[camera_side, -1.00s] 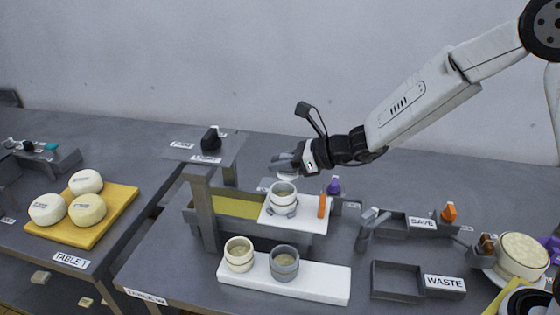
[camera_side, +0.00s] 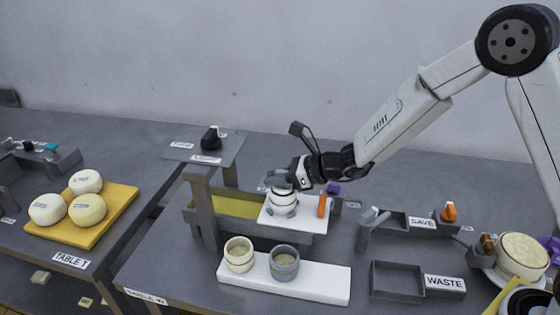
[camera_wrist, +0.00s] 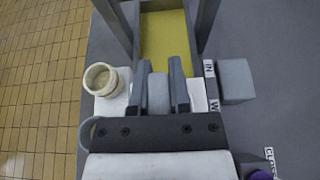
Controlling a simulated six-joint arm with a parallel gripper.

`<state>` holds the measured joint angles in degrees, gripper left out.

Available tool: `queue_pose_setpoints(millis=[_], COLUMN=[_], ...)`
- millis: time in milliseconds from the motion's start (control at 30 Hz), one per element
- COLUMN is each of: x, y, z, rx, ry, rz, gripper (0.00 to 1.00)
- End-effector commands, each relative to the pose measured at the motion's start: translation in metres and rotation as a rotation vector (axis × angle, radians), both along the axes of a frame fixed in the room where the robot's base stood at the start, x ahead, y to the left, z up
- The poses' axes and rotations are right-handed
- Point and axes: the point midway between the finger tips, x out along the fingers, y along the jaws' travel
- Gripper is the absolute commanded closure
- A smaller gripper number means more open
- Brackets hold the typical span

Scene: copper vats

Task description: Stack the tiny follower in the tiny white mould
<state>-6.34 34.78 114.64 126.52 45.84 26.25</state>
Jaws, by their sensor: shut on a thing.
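The tiny white mould (camera_side: 282,201) stands upright on a white plate (camera_side: 312,212) at the trough's edge in the side view. My gripper (camera_side: 283,181) is directly over the mould, with its fingertips close to the rim. It is shut on the tiny follower, which is mostly hidden by the fingers and the rim; I cannot tell how far it sits inside. In the wrist view my gripper (camera_wrist: 160,70) has a grey piece between its fingers, and the white mould is hidden beneath.
A cream mould (camera_side: 239,255) and a grey mould (camera_side: 284,262) stand on a white board (camera_side: 320,283) in front. An orange piece (camera_side: 322,205) stands close right of the white mould. A grey post (camera_side: 203,215) rises at left. The WASTE tray (camera_side: 398,266) is right.

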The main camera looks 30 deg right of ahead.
Motion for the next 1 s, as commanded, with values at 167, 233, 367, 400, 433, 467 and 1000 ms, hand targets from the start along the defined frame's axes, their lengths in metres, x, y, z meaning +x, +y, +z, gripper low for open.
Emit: queue_pose_setpoints(millis=[167, 233, 367, 400, 433, 467, 1000], x=[0.0, 0.0, 0.0, 0.0, 0.0, 0.0, 0.0], y=[0.0, 0.0, 0.0, 0.0, 0.0, 0.0, 0.0], z=[0.0, 0.0, -0.003, -0.004, -0.004, -0.005, -0.012], rx=[0.001, 0.0, 0.001, 0.001, 0.001, 0.001, 0.0], ry=[-0.001, 0.0, 0.001, 0.001, 0.001, 0.001, 0.0], rz=[0.0, 0.0, 0.0, 0.0, 0.0, 0.0, 0.0], gripper=[1.0, 1.0, 1.0, 1.0, 1.0, 1.0, 0.52])
